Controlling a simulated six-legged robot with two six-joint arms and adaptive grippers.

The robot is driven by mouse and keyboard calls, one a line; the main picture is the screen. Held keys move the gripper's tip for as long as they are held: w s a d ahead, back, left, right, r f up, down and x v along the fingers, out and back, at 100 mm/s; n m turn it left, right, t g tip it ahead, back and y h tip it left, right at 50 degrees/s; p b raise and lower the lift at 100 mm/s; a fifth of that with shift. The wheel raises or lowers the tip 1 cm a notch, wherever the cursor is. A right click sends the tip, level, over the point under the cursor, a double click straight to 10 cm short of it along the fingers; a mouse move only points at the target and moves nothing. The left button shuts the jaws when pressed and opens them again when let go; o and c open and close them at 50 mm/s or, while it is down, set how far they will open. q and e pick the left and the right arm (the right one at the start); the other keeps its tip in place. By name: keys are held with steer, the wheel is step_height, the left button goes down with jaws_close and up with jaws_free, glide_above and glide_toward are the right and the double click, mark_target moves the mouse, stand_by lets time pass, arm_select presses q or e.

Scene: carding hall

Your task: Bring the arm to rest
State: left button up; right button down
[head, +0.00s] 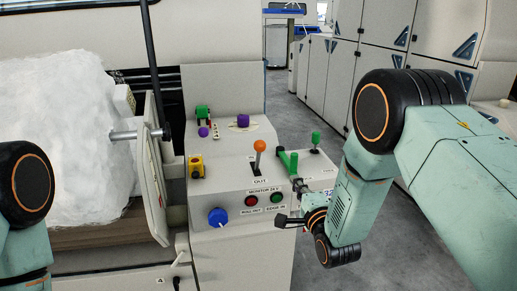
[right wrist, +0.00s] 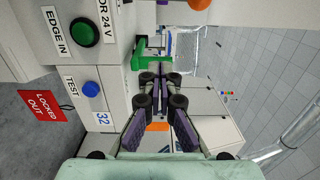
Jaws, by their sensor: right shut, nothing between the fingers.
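My right gripper (head: 286,221) is shut and empty in the head view. It hangs just in front of the right front edge of the control console (head: 225,247), to the right of the red and green buttons. In the right wrist view its dark fingers (right wrist: 160,80) point up the picture towards a green handle (right wrist: 150,53), and I see nothing between them. Whether the fingertips touch the console I cannot tell. My right arm comes in from the right, bent at the elbow. Part of my left arm shows at the left edge; its gripper is out of view.
The console carries an orange-knobbed lever (head: 259,147), a green handle (head: 290,162), a blue knob (head: 218,217) and a yellow block (head: 195,166). A white fibre heap (head: 65,140) is at left. A red locked-out tag (right wrist: 42,104) hangs nearby. Grey floor (head: 300,120) lies open behind.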

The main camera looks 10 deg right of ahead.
steer(key=s+d+f+n+g, duration=0.1)
steer(key=s+f+n+g, duration=0.9)
steer(key=s+f, duration=0.6)
steer(key=s+f+n+g, duration=0.3)
steer(key=s+g, duration=0.1)
steer(key=s, duration=1)
steer(key=s+f+n+g+h, duration=0.1)
steer(key=s+f+n+g, duration=0.2)
steer(key=s, duration=1.2)
steer(key=shift+s+d+f+n+g, duration=0.2)
steer(key=shift+d+f+n+g, duration=0.2)
steer(key=shift+f+g, duration=0.15)
steer(key=shift+a, duration=0.1)
